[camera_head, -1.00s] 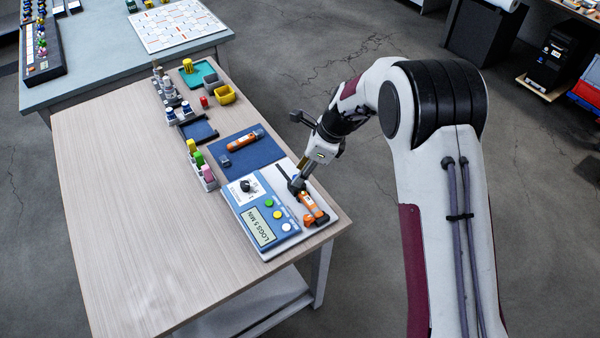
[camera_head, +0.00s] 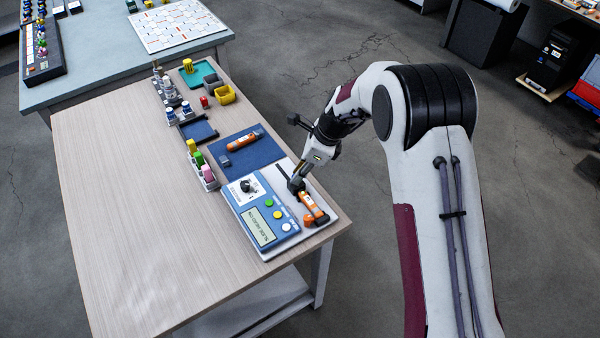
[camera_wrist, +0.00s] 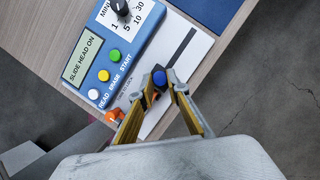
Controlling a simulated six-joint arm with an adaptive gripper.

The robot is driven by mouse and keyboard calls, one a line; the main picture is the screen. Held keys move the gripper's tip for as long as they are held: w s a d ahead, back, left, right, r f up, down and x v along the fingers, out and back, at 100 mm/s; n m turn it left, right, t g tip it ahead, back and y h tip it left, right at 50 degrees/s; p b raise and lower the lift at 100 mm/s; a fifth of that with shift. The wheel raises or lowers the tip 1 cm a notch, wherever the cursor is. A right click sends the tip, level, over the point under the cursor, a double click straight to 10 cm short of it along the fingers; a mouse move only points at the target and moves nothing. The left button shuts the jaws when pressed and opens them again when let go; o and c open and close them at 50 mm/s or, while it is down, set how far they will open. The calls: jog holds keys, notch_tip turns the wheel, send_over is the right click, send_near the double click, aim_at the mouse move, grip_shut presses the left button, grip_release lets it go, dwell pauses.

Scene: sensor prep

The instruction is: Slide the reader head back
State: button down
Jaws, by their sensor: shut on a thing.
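The reader station (camera_head: 262,213) is a blue and white unit at the table's right edge, with a display, a dial and coloured buttons; it also shows in the wrist view (camera_wrist: 98,62). Its display (camera_wrist: 82,60) reads "SLIDE HEAD ON". My gripper (camera_wrist: 160,84) is shut on a blue-topped knob (camera_wrist: 159,77), which appears to belong to the reader head; the fingers hide most of it. A dark track (camera_wrist: 181,46) runs from there along the white plate. An orange logger (camera_head: 312,205) lies on the plate just in front of my gripper (camera_head: 297,186).
A blue mat (camera_head: 262,152) beyond the station holds another orange logger (camera_head: 241,142). A rack of coloured vials (camera_head: 204,172) stands left of the mat. A yellow bin (camera_head: 226,95) is farther back. The table's left half (camera_head: 140,220) is clear.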

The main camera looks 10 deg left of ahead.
jog(key=shift+w+a, duration=2.3)
jog(key=shift+w, duration=0.05)
jog(key=shift+r, duration=0.1)
jog(key=c, duration=2)
grip_release()
jog(key=shift+o, duration=0.4)
jog(key=v, duration=0.7)
jog(key=shift+r, duration=0.15)
jog(key=shift+d, duration=0.1)
